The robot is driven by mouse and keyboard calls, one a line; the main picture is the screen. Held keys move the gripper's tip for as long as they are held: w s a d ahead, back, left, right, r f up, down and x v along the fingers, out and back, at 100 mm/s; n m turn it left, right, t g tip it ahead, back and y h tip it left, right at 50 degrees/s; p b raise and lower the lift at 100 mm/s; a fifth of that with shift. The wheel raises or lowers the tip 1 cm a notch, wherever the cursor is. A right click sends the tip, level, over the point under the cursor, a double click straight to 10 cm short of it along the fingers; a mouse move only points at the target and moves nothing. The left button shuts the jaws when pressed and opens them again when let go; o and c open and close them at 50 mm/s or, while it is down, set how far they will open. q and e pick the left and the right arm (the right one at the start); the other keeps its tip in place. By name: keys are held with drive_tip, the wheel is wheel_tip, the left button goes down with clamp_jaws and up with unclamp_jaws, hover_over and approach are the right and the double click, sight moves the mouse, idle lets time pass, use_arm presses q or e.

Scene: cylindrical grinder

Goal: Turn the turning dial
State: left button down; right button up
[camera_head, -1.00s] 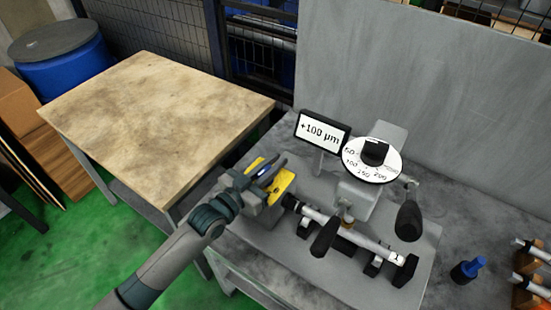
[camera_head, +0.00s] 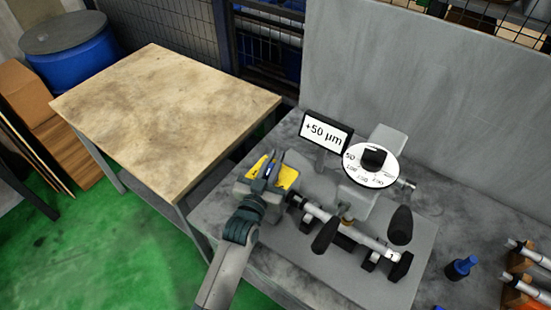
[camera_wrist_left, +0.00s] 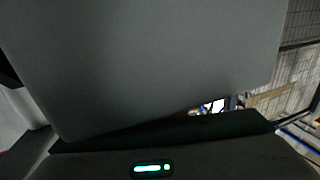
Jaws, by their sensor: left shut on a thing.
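The white round dial (camera_head: 384,178) with a black knob (camera_head: 375,158) sits on the machine, with printed numbers round its face. The display (camera_head: 325,132) beside it reads "+50 µm". In the left wrist view a large plain grey surface (camera_wrist_left: 150,60) fills most of the picture. My right gripper is not in view.
A bare wooden-topped table (camera_head: 165,110) stands at the left, with a blue barrel (camera_head: 75,55) behind. Black handles (camera_head: 324,235) rise by the metal shaft (camera_head: 345,226). A grey panel (camera_head: 420,75) stands behind. A blue-topped part (camera_head: 462,267) is at the right.

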use_arm(q)
drive_tip(key=c, duration=1.8)
unclamp_jaws()
drive_tip(key=shift+o, duration=0.2)
drive_tip(key=shift+s, duration=0.1)
drive_tip(key=b+v, duration=0.5)
drive_tip(key=v, duration=1.2)
drive_tip(key=shift+a, duration=0.1)
